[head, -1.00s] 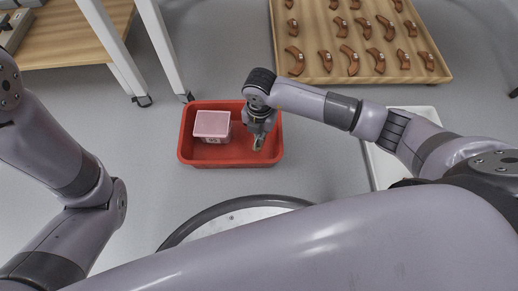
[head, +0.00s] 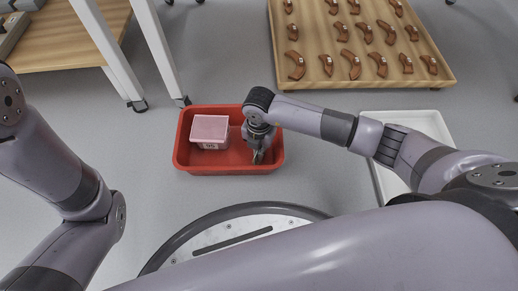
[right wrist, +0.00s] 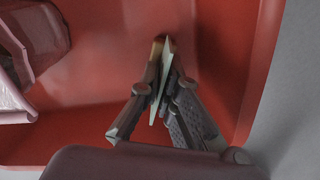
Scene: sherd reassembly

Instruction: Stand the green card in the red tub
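The red tub (head: 183,155) stands on the floor in the middle of the head view. My right gripper (head: 257,157) points down into its right half. In the right wrist view, the fingers of this gripper (right wrist: 163,85) are closed on a thin, pale card (right wrist: 166,62), seen nearly edge-on and a little tilted. Its green colour hardly shows here. The red tub floor (right wrist: 105,75) lies behind it; whether the card touches the floor I cannot tell. My left gripper is out of view; only the left arm shows.
A pink-lidded box (head: 210,128) sits in the tub's left half, apart from the gripper. A wooden board (head: 345,85) with several brown sherds lies behind. A white tray (head: 430,122) is at the right, partly under my arm. A wooden table (head: 80,55) stands back left.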

